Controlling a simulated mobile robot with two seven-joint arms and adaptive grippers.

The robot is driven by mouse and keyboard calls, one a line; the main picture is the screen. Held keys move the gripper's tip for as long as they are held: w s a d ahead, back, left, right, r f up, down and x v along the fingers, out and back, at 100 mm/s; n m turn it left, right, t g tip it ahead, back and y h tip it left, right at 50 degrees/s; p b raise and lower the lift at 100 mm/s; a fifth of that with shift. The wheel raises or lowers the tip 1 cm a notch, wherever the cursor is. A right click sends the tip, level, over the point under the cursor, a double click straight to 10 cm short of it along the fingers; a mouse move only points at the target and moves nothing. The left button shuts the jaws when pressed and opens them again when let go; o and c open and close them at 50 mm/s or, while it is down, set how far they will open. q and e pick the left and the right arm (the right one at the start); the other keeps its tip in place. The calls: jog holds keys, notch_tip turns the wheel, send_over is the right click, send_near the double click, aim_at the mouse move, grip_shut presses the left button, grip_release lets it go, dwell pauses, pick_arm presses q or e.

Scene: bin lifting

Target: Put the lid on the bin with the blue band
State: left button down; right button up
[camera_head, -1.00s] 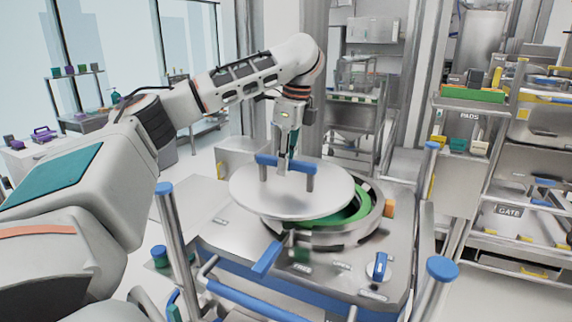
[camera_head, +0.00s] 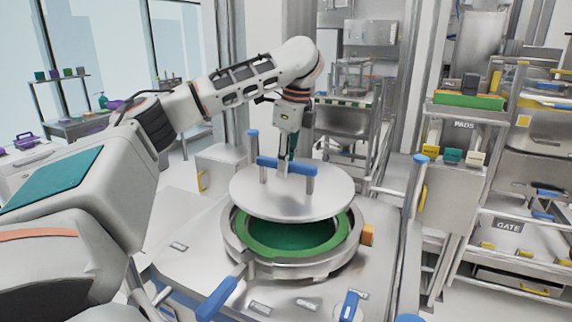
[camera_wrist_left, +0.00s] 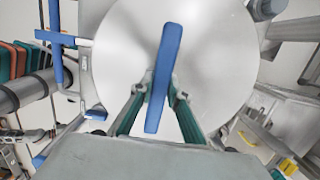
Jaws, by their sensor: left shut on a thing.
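My left gripper (camera_head: 289,154) is shut on the blue handle bar of the lid (camera_head: 290,205), a round steel disc. In the left wrist view the gripper (camera_wrist_left: 158,92) has its fingers on either side of the blue handle (camera_wrist_left: 165,65), with the lid (camera_wrist_left: 215,60) beyond. The lid hangs roughly level above a round opening with a steel rim (camera_head: 290,269) and a green ring (camera_head: 285,252). The opening's near part shows dark green inside; the lid hides its far part. A gap separates lid and rim. I see no blue band on the ring. My right gripper is not in view.
The rim sits in a steel top (camera_head: 190,255). A shelf with green and orange bins (camera_head: 466,100) stands at the right.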

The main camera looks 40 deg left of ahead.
pick_arm(q)
jog(key=shift+f, duration=5)
jog(key=shift+f, duration=0.15)
jog(key=c, duration=1.9)
grip_release()
jog(key=shift+s+f, duration=0.1)
jog(key=shift+f, duration=0.1)
jog(key=r, duration=0.4)
jog(key=d+r, duration=0.1)
jog(key=r, duration=0.7)
jog(key=shift+w+d+r, duration=0.1)
jog(key=shift+w+d, duration=0.2)
jog(key=shift+d, duration=0.1)
